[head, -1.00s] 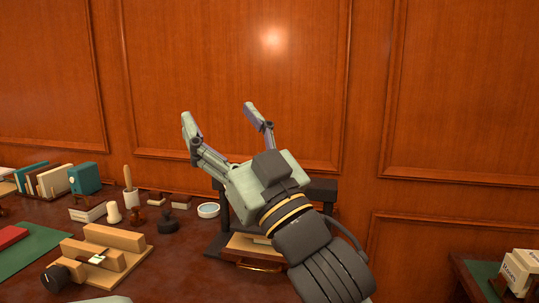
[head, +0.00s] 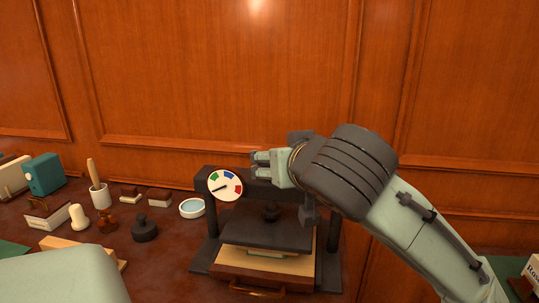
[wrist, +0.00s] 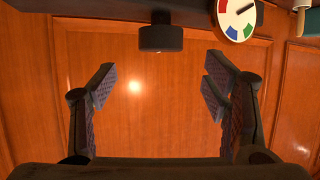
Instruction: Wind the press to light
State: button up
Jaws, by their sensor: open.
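The press (head: 335,240) is a dark frame against the panelled wall, with a flat dark plate (head: 265,234) over a wooden drawer (head: 265,268). Its round white dial (head: 225,185) has green, blue and red parts; the needle points lower left, on white. The dial also shows at the top of the wrist view (wrist: 240,14). A dark cylindrical knob (wrist: 160,38) shows there, apart from my fingers. My gripper (head: 262,164) is at the press's top bar, right of the dial. It is open and empty in the wrist view (wrist: 156,88). My arm hides the press's upper right.
Left of the press are a round glass-topped dish (head: 192,208), dark stamp (head: 144,228), pale stamp (head: 78,217) and a cup with a brush (head: 100,195). A teal box (head: 43,174) stands farther left. The wall (head: 210,80) is close behind.

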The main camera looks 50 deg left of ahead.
jog(key=p+x, duration=0.2)
jog(key=x, duration=0.7)
jog(key=shift+a, duration=0.2)
jog(key=c, duration=1.2)
jog(key=shift+t, duration=0.3)
